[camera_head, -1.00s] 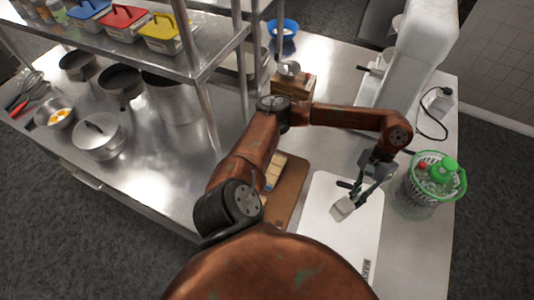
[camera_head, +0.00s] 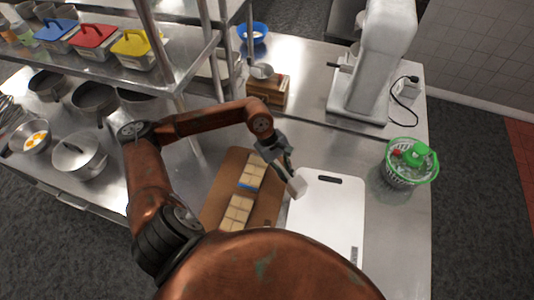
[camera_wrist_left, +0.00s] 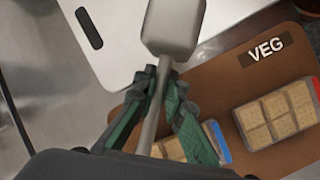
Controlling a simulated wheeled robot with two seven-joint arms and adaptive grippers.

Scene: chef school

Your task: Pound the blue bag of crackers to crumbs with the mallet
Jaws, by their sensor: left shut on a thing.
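My left gripper (camera_head: 282,167) is shut on the mallet's handle (camera_wrist_left: 152,118). The mallet's pale grey block head (camera_head: 297,187) hangs above the left edge of the white board; it also shows at the top of the wrist view (camera_wrist_left: 172,26). The blue bag of crackers (camera_head: 253,168), clear with a blue end strip, lies on the brown board (camera_head: 215,205), left of the mallet head. In the wrist view the fingers partly hide the blue bag (camera_wrist_left: 206,145). The crackers in it look like whole squares. My right gripper is out of view.
A second cracker bag (camera_wrist_left: 275,115) with a red end lies beside the blue one, near a "VEG" label. The white board (camera_head: 330,215) is bare. A green-rimmed basket (camera_head: 408,165) stands right, a mixer (camera_head: 370,75) behind. A shelf post (camera_head: 150,50) rises left.

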